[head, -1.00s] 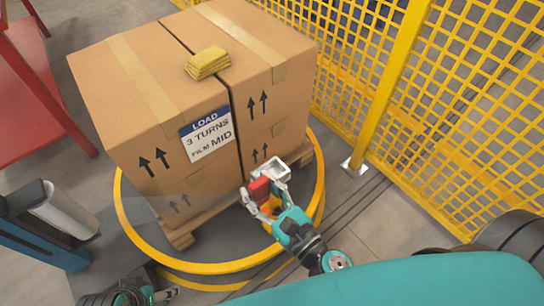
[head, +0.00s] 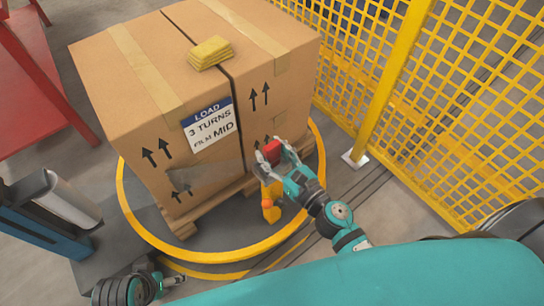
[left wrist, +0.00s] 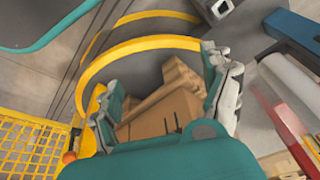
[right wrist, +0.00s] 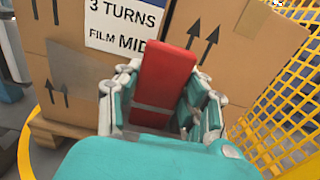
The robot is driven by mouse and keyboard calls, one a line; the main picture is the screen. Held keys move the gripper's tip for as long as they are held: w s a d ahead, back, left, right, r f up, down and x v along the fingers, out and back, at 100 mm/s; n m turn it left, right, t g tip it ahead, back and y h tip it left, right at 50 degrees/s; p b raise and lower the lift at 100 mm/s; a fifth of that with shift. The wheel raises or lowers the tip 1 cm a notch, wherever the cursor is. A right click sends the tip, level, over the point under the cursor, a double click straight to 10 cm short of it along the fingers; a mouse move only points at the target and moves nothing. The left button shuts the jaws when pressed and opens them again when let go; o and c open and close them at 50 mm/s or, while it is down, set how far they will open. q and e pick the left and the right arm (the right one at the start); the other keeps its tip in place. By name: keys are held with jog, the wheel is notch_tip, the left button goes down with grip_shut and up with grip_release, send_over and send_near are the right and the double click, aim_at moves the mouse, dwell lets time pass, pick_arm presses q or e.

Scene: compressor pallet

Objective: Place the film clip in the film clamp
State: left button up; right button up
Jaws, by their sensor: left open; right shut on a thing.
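The red film clip (head: 273,149) is between the fingers of my right gripper (head: 276,156), which is shut on it in front of the carton's right face. The clip also fills the middle of the right wrist view (right wrist: 164,82), standing up between the fingers. A yellow upright piece with an orange knob, apparently the film clamp (head: 271,208), stands just below the right gripper at the turntable ring; its jaw is hidden. My left gripper (head: 171,284) is open and empty at the lower left. In its wrist view its fingers (left wrist: 168,110) are spread.
The large carton (head: 165,115) stands on a wooden pallet (head: 190,222) inside the yellow ring (head: 150,232). Yellow folded pads (head: 210,52) lie on top. A yellow mesh fence (head: 455,110) closes the right side.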

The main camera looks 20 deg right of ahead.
pick_arm(q)
jog(key=shift+v, duration=1.4)
pick_arm(e)
jog(key=shift+f, duration=0.5)
pick_arm(q)
jog(key=shift+a+b, duration=0.1)
jog(key=shift+b, duration=0.25)
pick_arm(e)
jog(key=shift+f, duration=0.2)
pick_arm(q)
jog(key=shift+r, duration=0.1)
pick_arm(e)
jog(key=o, duration=1.2)
pick_arm(q)
jog(key=shift+r, duration=0.1)
pick_arm(e)
jog(key=shift+r, duration=0.15)
